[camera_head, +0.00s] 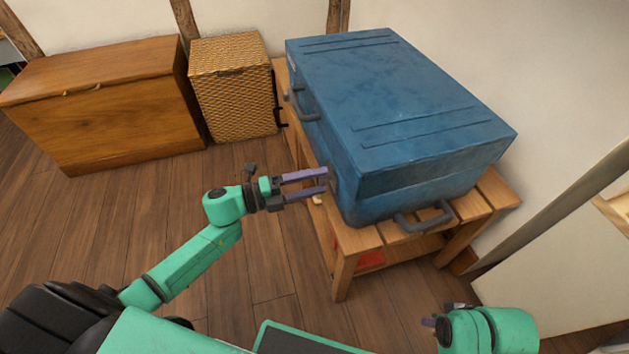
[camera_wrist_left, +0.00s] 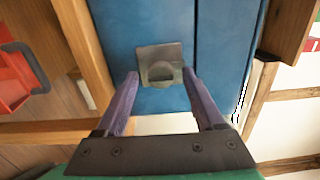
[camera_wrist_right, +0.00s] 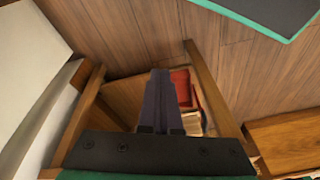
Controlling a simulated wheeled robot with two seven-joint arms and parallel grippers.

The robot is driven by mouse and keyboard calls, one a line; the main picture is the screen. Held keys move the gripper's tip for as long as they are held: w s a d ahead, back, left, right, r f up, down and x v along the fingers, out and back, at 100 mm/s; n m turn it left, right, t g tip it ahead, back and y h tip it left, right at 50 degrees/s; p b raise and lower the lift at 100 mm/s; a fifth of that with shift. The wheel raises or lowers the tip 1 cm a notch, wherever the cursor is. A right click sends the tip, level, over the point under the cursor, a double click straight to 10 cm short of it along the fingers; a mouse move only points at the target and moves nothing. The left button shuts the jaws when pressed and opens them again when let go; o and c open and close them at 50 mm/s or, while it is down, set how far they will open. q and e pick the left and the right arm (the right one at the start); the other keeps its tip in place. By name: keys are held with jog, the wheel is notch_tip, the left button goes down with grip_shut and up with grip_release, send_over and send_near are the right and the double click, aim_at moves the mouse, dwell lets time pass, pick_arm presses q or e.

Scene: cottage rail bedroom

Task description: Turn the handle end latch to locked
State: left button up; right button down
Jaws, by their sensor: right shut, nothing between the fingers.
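The blue trunk (camera_head: 400,100) lies closed on a wooden bench. In the left wrist view its wall (camera_wrist_left: 145,22) carries a grey metal latch with a rounded turn piece (camera_wrist_left: 160,70). In the head view the latch is mostly hidden by my fingertips. My left gripper (camera_head: 326,181) is open, its purple fingers pointing at the latch. In the left wrist view the fingertips (camera_wrist_left: 159,73) lie on either side of the turn piece, with nothing clearly gripped; contact cannot be told. My right gripper (camera_head: 430,322) is shut and empty, low at the right, away from the trunk.
The bench (camera_head: 345,265) has a lower shelf with a red item (camera_head: 371,258). Dark handles stick out from the trunk's left side (camera_head: 303,106) and near end (camera_head: 425,219). A wicker hamper (camera_head: 233,90) and wooden chest (camera_head: 105,110) stand behind left. Floor in front is clear.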

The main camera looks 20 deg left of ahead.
pick_arm(q)
jog(key=shift+a, duration=0.1)
jog(key=p+v, duration=0.1)
jog(key=v, duration=1.3)
jog(key=shift+s+a+p, duration=0.15)
jog(key=shift+a+p, duration=0.05)
jog(key=shift+p, duration=0.15)
pick_arm(e)
jog(key=shift+s+d+f+g, duration=0.15)
jog(key=shift+d+f, duration=0.15)
jog(key=shift+f, duration=0.2)
jog(key=shift+w+d+f+g, duration=0.15)
jog(key=shift+d+f, duration=0.1)
jog(key=shift+f, duration=0.25)
jog(key=shift+s, duration=0.1)
